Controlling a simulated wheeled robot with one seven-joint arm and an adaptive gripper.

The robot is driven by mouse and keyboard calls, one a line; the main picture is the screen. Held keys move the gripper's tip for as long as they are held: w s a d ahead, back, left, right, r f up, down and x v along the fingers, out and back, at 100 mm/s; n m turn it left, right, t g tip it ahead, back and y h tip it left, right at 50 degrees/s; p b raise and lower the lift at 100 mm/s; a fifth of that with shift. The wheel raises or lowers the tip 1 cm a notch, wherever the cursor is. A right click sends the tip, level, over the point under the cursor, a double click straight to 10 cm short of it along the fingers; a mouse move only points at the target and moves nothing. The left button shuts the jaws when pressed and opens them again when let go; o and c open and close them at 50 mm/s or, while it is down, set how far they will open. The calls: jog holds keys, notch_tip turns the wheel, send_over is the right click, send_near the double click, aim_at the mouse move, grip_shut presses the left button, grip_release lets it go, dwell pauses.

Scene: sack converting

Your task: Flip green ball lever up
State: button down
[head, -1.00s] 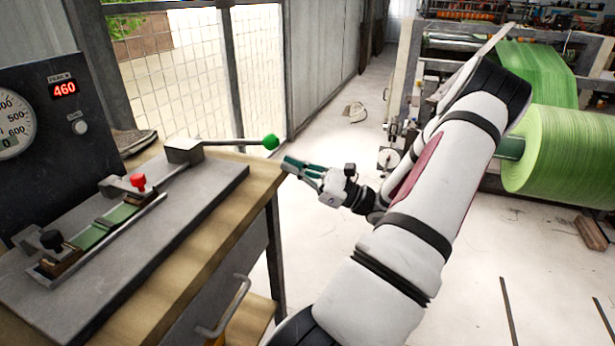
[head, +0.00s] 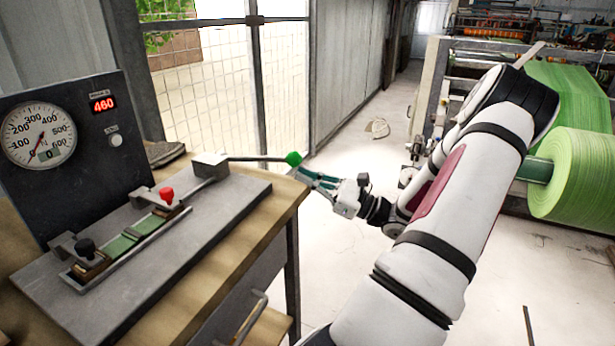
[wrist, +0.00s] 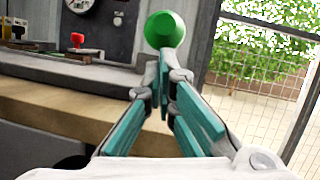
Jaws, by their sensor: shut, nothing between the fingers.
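The green ball (head: 293,158) sits on the end of a thin lever rod (head: 255,158). The rod runs about level from a grey block (head: 209,166) on the tester's base plate out to the table's right edge. My gripper (head: 303,173) is shut and empty, with its teal fingertips just right of and slightly below the ball. In the wrist view the green ball (wrist: 165,30) is straight ahead, just above the shut fingertips (wrist: 163,62). I cannot tell whether the fingertips touch it.
The grey plate (head: 215,225) on the wooden table carries a red-knobbed clamp (head: 167,195), a black-knobbed clamp (head: 85,248) and a green strip (head: 120,245). A gauge panel (head: 60,140) stands behind, its display reading 460. Green rolls (head: 575,175) stand at right.

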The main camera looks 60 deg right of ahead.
jog(key=r+g+p, duration=0.1)
jog(key=r+p, duration=0.2)
jog(key=p, duration=0.1)
jog(key=w+r+g+p, duration=0.1)
jog(key=r+p, duration=0.2)
jog(key=r+g+h+p, duration=0.1)
jog(key=r+p, duration=0.2)
jog(key=p, duration=0.1)
jog(key=shift+w+a+r+g+p, duration=0.2)
jog(key=shift+r+g+p, duration=0.1)
jog(key=shift+g+p, duration=0.1)
jog(key=w+a+r+m+g+h+p, duration=0.1)
jog(key=w+r+g+p, duration=0.7)
jog(key=w+r+p, duration=0.3)
jog(key=shift+w+a+r+g+h, duration=0.15)
jog(key=shift+w+r+g+h, duration=0.2)
jog(key=shift+w+r, duration=2.7)
jog(key=x, duration=0.3)
jog(key=shift+d, duration=0.2)
jog(key=shift+s+r, duration=0.1)
